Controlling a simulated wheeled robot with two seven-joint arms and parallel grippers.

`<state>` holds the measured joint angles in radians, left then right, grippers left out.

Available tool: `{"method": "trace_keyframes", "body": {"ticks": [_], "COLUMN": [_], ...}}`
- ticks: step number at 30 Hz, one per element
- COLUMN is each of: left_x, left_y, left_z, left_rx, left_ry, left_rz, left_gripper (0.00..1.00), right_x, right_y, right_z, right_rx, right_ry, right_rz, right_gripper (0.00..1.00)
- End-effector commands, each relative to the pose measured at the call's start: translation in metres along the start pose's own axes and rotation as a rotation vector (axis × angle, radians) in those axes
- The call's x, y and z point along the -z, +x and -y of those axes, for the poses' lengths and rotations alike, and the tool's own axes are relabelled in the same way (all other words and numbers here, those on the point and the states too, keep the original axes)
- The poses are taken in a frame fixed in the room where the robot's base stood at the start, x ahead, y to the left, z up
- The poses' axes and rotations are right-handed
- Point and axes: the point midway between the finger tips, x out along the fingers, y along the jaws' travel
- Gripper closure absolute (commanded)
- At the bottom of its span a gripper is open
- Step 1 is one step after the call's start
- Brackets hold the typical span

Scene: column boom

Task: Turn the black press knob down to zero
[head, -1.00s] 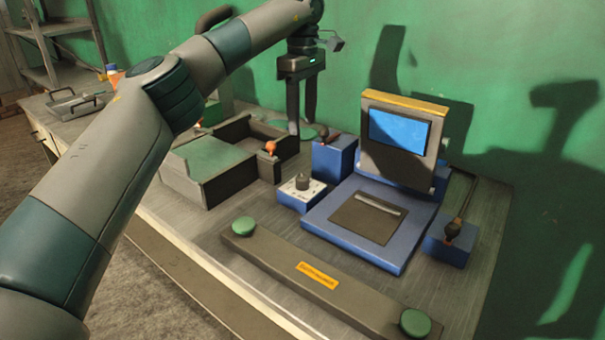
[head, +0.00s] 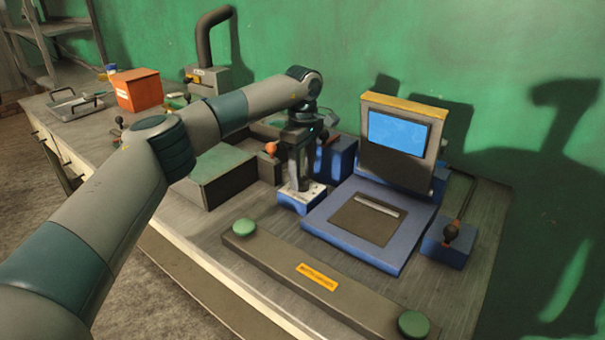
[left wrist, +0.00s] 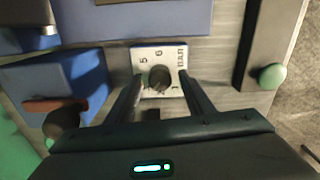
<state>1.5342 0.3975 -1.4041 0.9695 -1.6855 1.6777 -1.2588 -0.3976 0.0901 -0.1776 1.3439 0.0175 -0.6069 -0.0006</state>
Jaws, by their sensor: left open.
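The black press knob (left wrist: 159,77) stands on a white dial plate (left wrist: 174,54) marked BAR, with 5, 6 and 1 readable around it in the left wrist view. The pointer's exact reading is too small to tell. My left gripper (left wrist: 161,80) is open, with one finger on each side of the knob. I cannot tell whether the fingers touch it. In the head view my left gripper (head: 298,178) points down over the small blue dial box (head: 298,204) and hides the knob.
A blue press with a screen (head: 398,132) stands right of the dial box. Levers with red and black knobs stand nearby. A dark front bar (head: 280,262) carries two green buttons. An orange box (head: 137,92) and a tray (head: 75,106) sit at the far left.

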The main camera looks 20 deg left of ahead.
Motion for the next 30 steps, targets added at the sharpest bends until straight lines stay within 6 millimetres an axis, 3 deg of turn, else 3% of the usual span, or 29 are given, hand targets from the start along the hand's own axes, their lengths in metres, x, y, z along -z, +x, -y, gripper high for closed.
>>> {"method": "trace_keyframes", "body": {"ticks": [12,18,30], "left_x": [0.0,0.0,0.0], "left_y": [0.006,0.006,0.006], "left_z": [0.0,0.0,0.0], "left_rx": [-0.001,-0.001,-0.001], "left_ry": [0.0,0.0,-0.041], "left_rz": [0.0,0.0,0.0], "left_gripper": [0.52,0.94,0.93], "right_x": [0.003,0.003,0.002], "right_y": [0.0,0.0,-0.001], "right_z": [0.004,0.001,-0.008], "right_rx": [0.004,0.0,-0.009], "right_ry": [0.005,0.005,-0.002], "right_rz": [-0.009,-0.007,-0.006], "right_gripper": [1.0,1.0,1.0]}}
